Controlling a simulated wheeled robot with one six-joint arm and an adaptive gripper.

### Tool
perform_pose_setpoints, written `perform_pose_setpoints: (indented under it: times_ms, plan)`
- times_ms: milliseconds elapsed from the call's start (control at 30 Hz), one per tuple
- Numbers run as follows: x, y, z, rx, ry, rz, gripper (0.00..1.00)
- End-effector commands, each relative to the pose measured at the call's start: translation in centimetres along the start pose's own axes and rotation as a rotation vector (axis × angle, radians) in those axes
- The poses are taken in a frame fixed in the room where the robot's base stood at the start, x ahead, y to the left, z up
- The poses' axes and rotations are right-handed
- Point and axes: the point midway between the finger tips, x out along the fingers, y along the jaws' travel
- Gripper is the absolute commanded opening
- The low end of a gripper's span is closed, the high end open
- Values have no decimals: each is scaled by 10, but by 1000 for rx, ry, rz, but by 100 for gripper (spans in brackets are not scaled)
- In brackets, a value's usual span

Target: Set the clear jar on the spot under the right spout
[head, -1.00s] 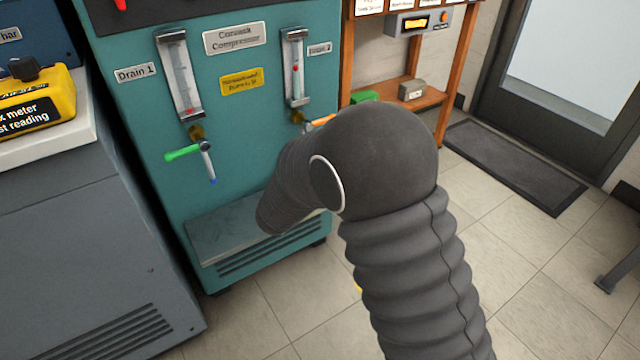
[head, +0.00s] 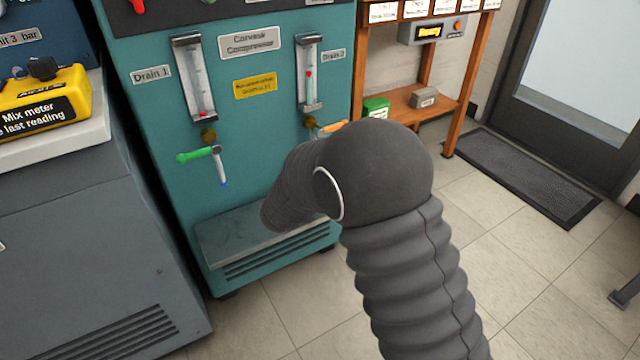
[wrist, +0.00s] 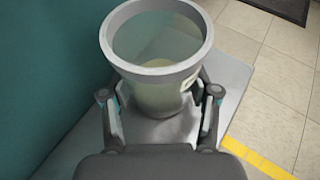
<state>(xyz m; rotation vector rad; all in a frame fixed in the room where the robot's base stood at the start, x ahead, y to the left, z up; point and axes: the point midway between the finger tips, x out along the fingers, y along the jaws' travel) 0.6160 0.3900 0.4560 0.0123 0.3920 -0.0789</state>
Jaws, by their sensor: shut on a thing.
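The clear jar (wrist: 158,90) is upright between the fingers of my gripper (wrist: 160,115) in the wrist view. My gripper is shut on it, one finger on each side. The jar is over the grey metal shelf (wrist: 226,85); I cannot tell whether it touches it. In the head view my arm hides the gripper and the jar. The shelf (head: 225,238) juts from the teal compressor cabinet (head: 255,155). The right spout, under the Drain 2 gauge (head: 309,72), is mostly hidden; its orange handle (head: 333,127) shows. The spot under it is hidden.
The left spout (head: 220,165) with a green handle (head: 193,156) hangs over the shelf's left part. A grey cabinet with a yellow meter (head: 45,104) stands at left. A wooden stand (head: 455,120) is at right. Tiled floor is open in front.

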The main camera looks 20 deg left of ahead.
Motion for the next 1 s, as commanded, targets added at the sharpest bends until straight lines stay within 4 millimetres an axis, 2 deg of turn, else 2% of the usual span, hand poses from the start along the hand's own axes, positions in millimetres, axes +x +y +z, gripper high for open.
perform_pose_setpoints:
  times_ms: [833, 867, 967, 1000]
  plan:
    - [3, 0, -8, 0, 0, 0, 0]
    - [3, 0, -7, 1, -1, 0, 65]
    - [3, 0, -7, 0, 0, 0, 90]
    - [3, 0, -7, 0, 0, 0, 90]
